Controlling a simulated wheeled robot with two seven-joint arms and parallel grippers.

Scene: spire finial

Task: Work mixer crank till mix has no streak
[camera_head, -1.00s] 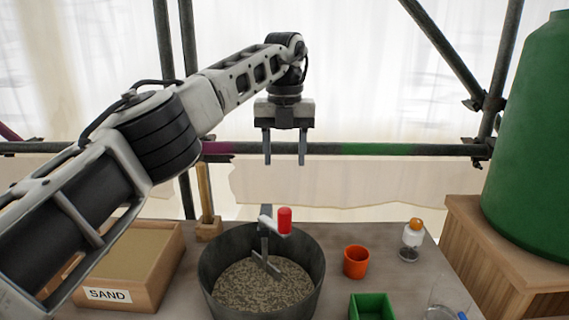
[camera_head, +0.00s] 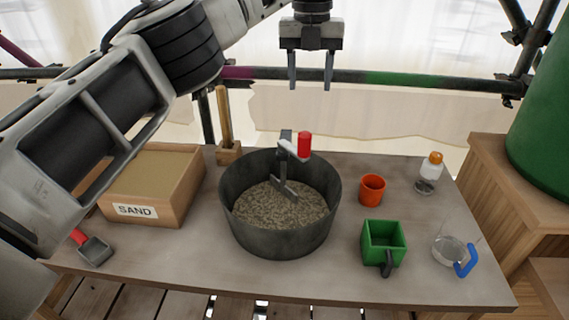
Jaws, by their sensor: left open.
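A dark grey mixing tub (camera_head: 283,243) stands in the middle of the table. It holds a speckled grey-brown mix (camera_head: 265,208); I cannot make out clear streaks at this size. A grey mixer paddle and crank (camera_head: 285,165) rise from the tub, and the paddle's lower end meets the mix. The red crank handle (camera_head: 304,144) stands upright at the top. My left gripper (camera_head: 310,85) is open and empty, pointing down, above the red handle and apart from it. My right gripper is not in view.
A sand box (camera_head: 187,206) and a red-handled scoop (camera_head: 94,249) are on the left. An orange cup (camera_head: 372,188), green box (camera_head: 383,247), orange-capped bottle (camera_head: 429,174) and blue-handled jug (camera_head: 456,251) stand on the right. A scaffold pole (camera_head: 400,80) crosses behind.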

